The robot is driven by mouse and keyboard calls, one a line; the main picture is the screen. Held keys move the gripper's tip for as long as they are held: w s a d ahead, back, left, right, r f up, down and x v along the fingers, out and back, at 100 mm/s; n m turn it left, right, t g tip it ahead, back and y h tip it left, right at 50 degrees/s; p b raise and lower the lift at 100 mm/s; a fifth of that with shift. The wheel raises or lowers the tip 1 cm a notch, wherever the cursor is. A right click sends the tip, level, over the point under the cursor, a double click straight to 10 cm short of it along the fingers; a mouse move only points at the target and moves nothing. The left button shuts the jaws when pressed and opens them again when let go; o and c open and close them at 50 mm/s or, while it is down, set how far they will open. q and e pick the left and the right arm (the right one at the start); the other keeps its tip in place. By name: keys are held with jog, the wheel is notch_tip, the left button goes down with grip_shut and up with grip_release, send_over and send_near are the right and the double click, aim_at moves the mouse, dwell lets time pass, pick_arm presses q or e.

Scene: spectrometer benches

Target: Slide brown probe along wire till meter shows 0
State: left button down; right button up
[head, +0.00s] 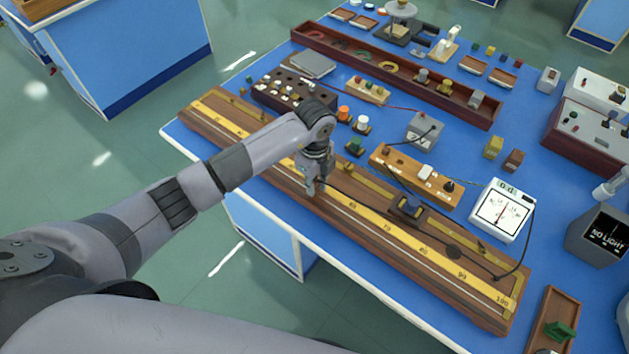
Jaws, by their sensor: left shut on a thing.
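A long wooden wire board (462,296) with a yellow scale (392,231) lies along the front of the blue table. My left gripper (312,190) points down over the board, left of the 60s-to-70s numerals. It is shut on what appears to be the brown probe, mostly hidden between the fingers. A dark lead runs right from there. The white meter (502,208) stands to the right, with a red needle near the middle of its dial; its exact reading is too small to tell. My right gripper is not in view.
A dark block (409,207) sits on the board right of my gripper. Behind stand a wooden key strip (404,172), a peg box (290,92) and a grey box (422,130). A black "NO LIGHT" box (603,235) and a small tray (548,312) lie at right.

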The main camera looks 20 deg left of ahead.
pick_arm(q)
jog(key=shift+f, duration=0.2)
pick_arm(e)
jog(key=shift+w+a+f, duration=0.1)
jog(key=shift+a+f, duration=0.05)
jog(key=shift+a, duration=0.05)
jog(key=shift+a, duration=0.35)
pick_arm(q)
jog(key=shift+f, duration=0.15)
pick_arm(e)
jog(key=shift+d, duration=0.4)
pick_arm(q)
jog(key=shift+s+f, duration=0.25)
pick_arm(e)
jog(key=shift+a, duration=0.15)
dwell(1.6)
